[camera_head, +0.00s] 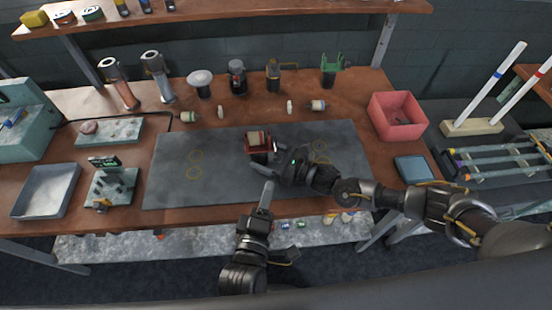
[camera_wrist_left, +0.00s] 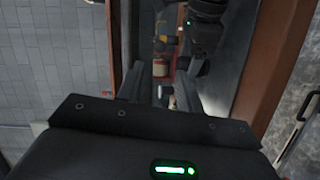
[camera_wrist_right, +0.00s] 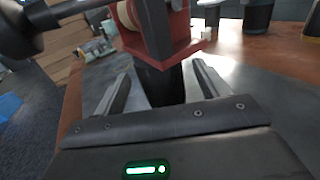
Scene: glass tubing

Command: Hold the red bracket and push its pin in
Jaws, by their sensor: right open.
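The red bracket (camera_head: 258,150) stands on the grey mat, with a cream roller (camera_head: 254,137) between its cheeks. In the right wrist view the bracket (camera_wrist_right: 178,48) sits on a dark post (camera_wrist_right: 162,84). My right gripper (camera_head: 275,156) is open, its fingers on either side of that post with visible gaps. A dark rod with a round knob (camera_wrist_right: 18,30) points at the roller from the left; it looks like the pin, partly out of frame. My left gripper (camera_head: 268,184) is in front of the bracket, fingers apart and empty. The bracket shows small beyond them in the left wrist view (camera_wrist_left: 161,68).
A red bin (camera_head: 397,116) stands at the right of the table. Several jars and tools line the back, with small rollers before them. A grey tray (camera_head: 47,190) and a small fixture (camera_head: 110,185) stand at left. The mat's left half (camera_head: 195,170) is clear.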

